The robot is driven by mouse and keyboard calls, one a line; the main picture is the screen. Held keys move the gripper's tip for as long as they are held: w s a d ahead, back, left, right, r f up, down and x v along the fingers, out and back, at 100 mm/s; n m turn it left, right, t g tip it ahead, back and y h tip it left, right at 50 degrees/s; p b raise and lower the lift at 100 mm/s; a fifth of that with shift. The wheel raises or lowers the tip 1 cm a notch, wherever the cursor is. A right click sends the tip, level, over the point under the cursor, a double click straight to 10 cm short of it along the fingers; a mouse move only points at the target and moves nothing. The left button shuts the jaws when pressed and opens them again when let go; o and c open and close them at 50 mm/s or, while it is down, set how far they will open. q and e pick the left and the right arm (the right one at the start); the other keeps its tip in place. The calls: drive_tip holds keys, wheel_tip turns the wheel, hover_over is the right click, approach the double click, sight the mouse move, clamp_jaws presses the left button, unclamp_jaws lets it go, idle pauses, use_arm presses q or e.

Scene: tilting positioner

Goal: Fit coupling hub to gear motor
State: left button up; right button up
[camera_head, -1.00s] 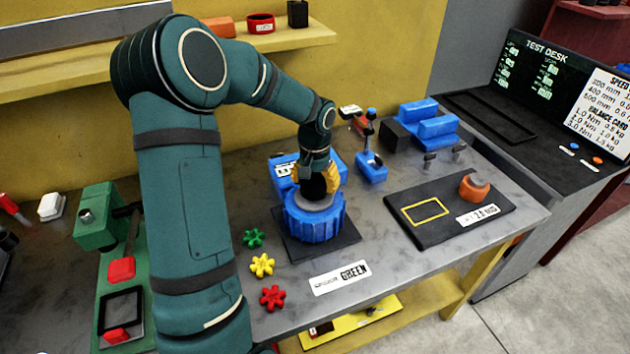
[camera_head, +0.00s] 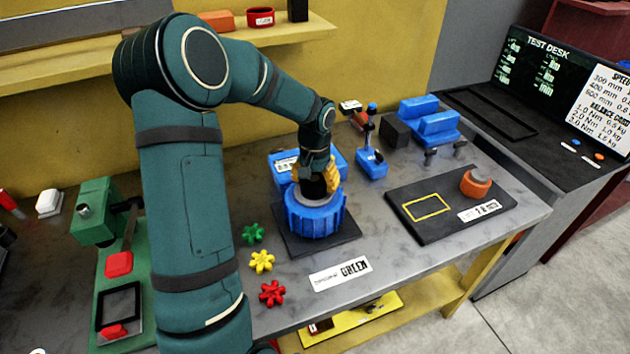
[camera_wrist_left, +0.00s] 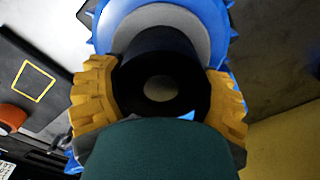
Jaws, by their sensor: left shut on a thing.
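The blue ribbed gear motor (camera_head: 315,222) stands on a dark plate on the bench, its grey end face up. My left gripper (camera_head: 318,178) is above it, pointing down, with its yellow fingers shut on the black coupling hub (camera_head: 314,189). In the left wrist view the black hub (camera_wrist_left: 165,75) sits between both yellow finger pads, with a pale round bore in its middle. The grey face and blue body of the motor (camera_wrist_left: 213,22) show behind it. The hub's lower end meets the grey face in the picture; I cannot tell how far it is seated. My right gripper is not in view.
Green (camera_head: 252,233), yellow (camera_head: 262,261) and red (camera_head: 271,292) star-shaped pieces lie left of a card reading GREEN (camera_head: 341,274). A green press (camera_head: 100,225) stands left; blue fixtures (camera_head: 430,122) stand behind.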

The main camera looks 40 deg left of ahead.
use_arm(q)
drive_tip(key=o, duration=1.3)
drive_tip(key=shift+f, duration=0.1)
wheel_tip(320, 180, up, 12)
drive_tip(key=shift+r, duration=0.1)
